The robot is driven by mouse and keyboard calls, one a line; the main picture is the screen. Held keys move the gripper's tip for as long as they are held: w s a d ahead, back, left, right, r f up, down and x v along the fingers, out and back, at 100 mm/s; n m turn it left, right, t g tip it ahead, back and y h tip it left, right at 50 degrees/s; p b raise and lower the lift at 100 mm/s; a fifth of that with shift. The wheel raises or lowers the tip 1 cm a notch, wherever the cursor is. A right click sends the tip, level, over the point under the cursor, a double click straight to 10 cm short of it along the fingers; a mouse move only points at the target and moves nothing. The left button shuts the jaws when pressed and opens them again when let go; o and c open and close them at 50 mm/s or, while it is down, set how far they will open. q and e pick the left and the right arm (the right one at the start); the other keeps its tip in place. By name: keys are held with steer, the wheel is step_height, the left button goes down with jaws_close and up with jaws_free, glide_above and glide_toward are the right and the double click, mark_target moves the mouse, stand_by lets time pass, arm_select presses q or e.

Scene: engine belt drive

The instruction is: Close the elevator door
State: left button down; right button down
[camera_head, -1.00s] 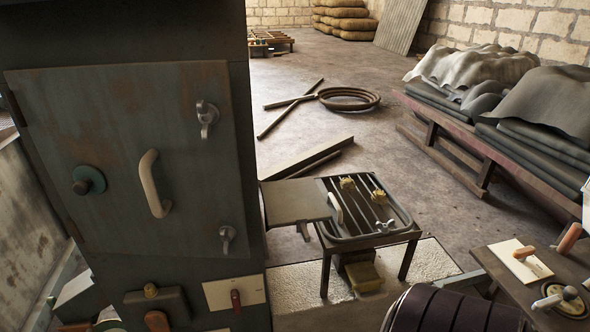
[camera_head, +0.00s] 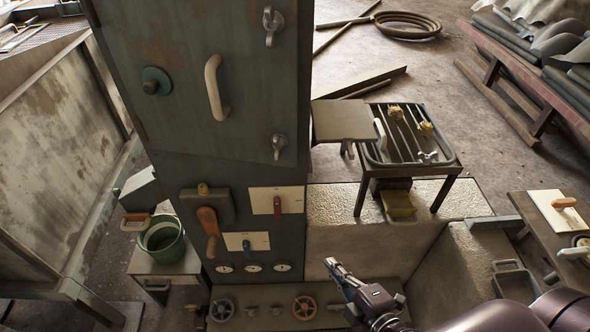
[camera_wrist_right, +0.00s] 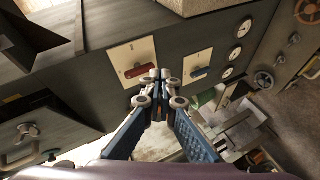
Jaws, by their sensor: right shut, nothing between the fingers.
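A grey-green door (camera_head: 190,90) with a pale curved handle (camera_head: 214,87) is on the front of a tall dark cabinet (camera_head: 170,168). My right gripper (camera_head: 333,267) is shut and empty, low and right of the cabinet, apart from the door. The right wrist view shows its closed fingertips (camera_wrist_right: 159,78) in front of the switch panels. My left gripper is not in view.
Below the door are a lever with an orange-brown grip (camera_head: 209,232), a red switch on a white plate (camera_head: 291,200), gauges and valve wheels (camera_head: 304,307). A green bucket (camera_head: 163,240) stands left. A small slatted metal table (camera_head: 436,172) stands right.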

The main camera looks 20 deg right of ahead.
steer(key=a+r+n+t+y, duration=0.1)
steer(key=a+r+n+t, duration=0.15)
steer(key=r, duration=0.85)
steer(key=a+r+n+t+y, duration=0.1)
steer(key=a+r+n+y, duration=0.15)
steer(key=r, duration=0.95)
steer(key=p, duration=0.7)
glide_toward(284, 162)
steer(key=w+a, duration=0.2)
steer(key=a, duration=0.2)
steer(key=shift+h, duration=0.35)
steer(key=w+d, duration=0.1)
steer(key=w+d+p, duration=0.1)
steer(key=w, duration=0.1)
steer(key=shift+w+r, duration=0.15)
steer(key=shift+w, duration=0.1)
